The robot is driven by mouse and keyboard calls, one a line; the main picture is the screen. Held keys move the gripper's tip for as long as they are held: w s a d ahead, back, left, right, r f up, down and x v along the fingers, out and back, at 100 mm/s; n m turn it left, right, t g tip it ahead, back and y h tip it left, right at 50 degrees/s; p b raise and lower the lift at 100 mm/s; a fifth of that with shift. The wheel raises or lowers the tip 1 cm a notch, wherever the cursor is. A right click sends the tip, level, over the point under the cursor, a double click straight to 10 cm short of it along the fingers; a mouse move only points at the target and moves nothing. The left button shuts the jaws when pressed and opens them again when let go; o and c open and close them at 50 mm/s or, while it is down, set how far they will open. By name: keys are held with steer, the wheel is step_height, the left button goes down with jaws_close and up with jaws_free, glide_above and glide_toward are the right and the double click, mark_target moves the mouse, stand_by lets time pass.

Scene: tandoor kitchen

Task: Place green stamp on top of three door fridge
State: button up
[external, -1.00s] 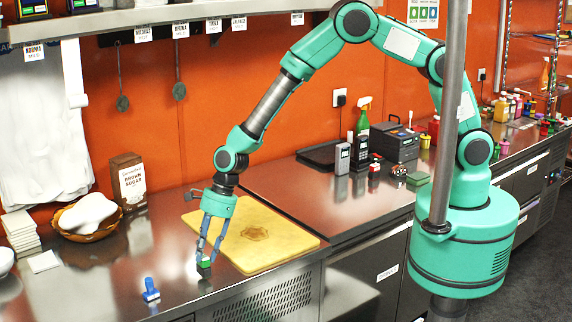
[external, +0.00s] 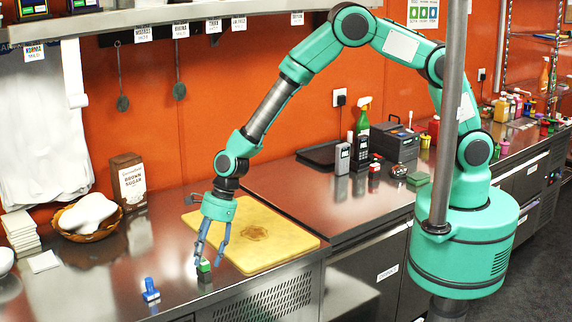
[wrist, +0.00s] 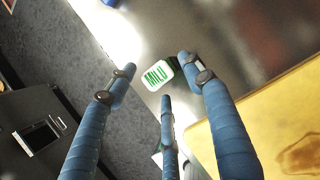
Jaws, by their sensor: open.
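The green stamp (external: 204,268), with a green top and dark base, stands on the steel counter top (external: 180,281) near its front edge, left of the yellow board. In the wrist view its white top with green "MILD" lettering (wrist: 158,74) faces the camera. My gripper (external: 209,262) is right above it, with blue fingers spread open around the stamp's upper part. In the wrist view the open gripper (wrist: 159,75) has fingers on either side and a third below, with gaps to the stamp. I cannot tell for sure which cabinet is the three door fridge; the counter sits on steel units.
A blue stamp (external: 151,290) stands on the counter left of the green one. A yellow cutting board (external: 270,245) lies close on the right. The counter's front edge is near.

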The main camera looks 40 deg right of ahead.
steer(key=p+v, duration=0.1)
steer(key=v, duration=1.1)
steer(key=shift+r, duration=0.2)
stand_by(0.8)
steer(key=w+d+r+n+t, duration=0.1)
steer(key=w+d+r+n, duration=0.35)
steer(key=d+r, duration=0.95)
steer(key=w+d+r+n+t, duration=0.2)
steer(key=w+d+r+n, duration=0.25)
steer(key=d+r, duration=0.95)
steer(key=s+d+r+n+t+h, duration=0.1)
steer(key=s+d+r+n, duration=0.1)
steer(key=d, duration=0.8)
steer(key=s+d+r+n+t+h, duration=0.1)
steer(key=s+d+r, duration=0.15)
steer(key=d, duration=0.85)
steer(key=s+d+r+n+h, duration=0.1)
steer(key=s+d+n, duration=0.4)
steer(key=s+d, duration=0.8)
steer(key=d+h, duration=0.1)
steer(key=d, duration=0.2)
steer(key=shift+s+d+r+n+t+h, duration=0.2)
steer(key=shift+r+n+t+h, duration=0.1)
steer(key=shift+t, duration=0.1)
